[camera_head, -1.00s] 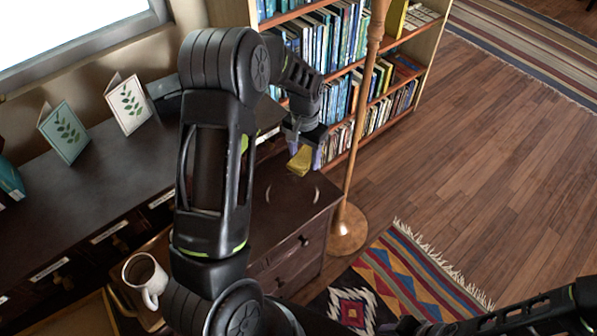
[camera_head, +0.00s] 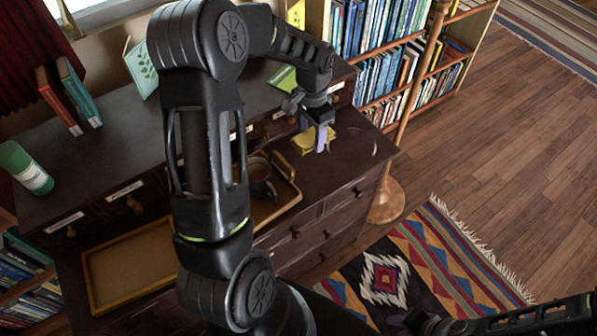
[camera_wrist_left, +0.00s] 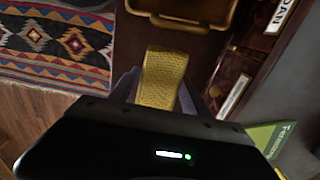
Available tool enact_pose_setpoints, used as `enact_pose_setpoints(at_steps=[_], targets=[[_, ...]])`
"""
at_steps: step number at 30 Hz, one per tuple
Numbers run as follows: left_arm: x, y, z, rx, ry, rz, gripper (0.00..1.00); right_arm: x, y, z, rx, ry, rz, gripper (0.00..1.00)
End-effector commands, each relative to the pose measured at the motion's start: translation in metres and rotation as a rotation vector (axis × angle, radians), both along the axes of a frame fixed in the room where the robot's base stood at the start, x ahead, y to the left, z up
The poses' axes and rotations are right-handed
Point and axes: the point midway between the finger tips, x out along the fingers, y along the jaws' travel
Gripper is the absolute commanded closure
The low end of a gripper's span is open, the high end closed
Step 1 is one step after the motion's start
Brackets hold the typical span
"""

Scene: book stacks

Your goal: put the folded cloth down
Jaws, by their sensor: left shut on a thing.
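The yellow folded cloth (camera_head: 306,143) is at the right end of the dark wooden cabinet's top (camera_head: 345,150). My left gripper (camera_head: 318,138) points down at it, with its fingers at the cloth. In the left wrist view the cloth (camera_wrist_left: 160,78) sits between the two fingers, and the gripper is shut on it. The cloth is low over the cabinet top; I cannot tell whether it touches. My right arm enters the head view at the lower right; its gripper (camera_head: 418,322) is dark and small, so its fingers are unclear.
A floor lamp (camera_head: 388,200) stands right of the cabinet, before a bookcase (camera_head: 375,65). A green book (camera_head: 283,78) lies on the raised shelf behind.

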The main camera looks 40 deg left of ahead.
Motion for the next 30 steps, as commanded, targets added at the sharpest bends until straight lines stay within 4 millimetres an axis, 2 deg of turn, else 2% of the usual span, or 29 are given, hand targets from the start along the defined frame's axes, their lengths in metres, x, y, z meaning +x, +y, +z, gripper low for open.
enact_pose_setpoints(at_steps=[11,14,22,30], targets=[[-0.001,0.0,-0.002,0.0,0.001,-0.011,0.83,0.0,0.0,0.001,0.0,-0.001,0.0,0.65],[-0.001,0.0,-0.013,0.0,0.003,-0.011,0.83,0.0,0.0,0.003,-0.001,0.0,0.0,0.65],[-0.001,0.0,-0.057,0.0,0.003,-0.011,0.83,-0.001,-0.001,0.009,-0.003,0.003,-0.001,0.65],[0.0,0.001,-0.063,0.001,0.0,-0.01,0.83,-0.001,-0.001,0.009,-0.004,0.003,-0.001,0.65]])
